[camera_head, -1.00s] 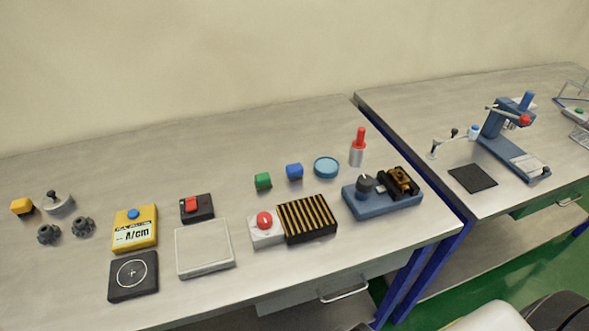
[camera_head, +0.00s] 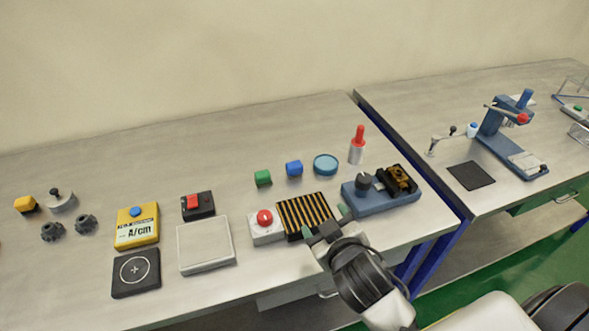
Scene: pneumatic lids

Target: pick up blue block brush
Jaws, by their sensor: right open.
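No brush can be made out on the block at this size. My right gripper (camera_head: 326,222) reaches in from the lower right, over the front of the bench beside the striped black-and-yellow block. Its two green-tipped fingers are apart and empty. The blue block stands farther back and to the left of it, with nothing touching it. My left gripper is not in view.
The striped block (camera_head: 305,213), a box with a red button (camera_head: 266,227) and a blue fixture (camera_head: 380,196) stand between the bench edge and the blue block. A red-topped bottle (camera_head: 357,146) stands to the right. The bench behind the blocks is clear.

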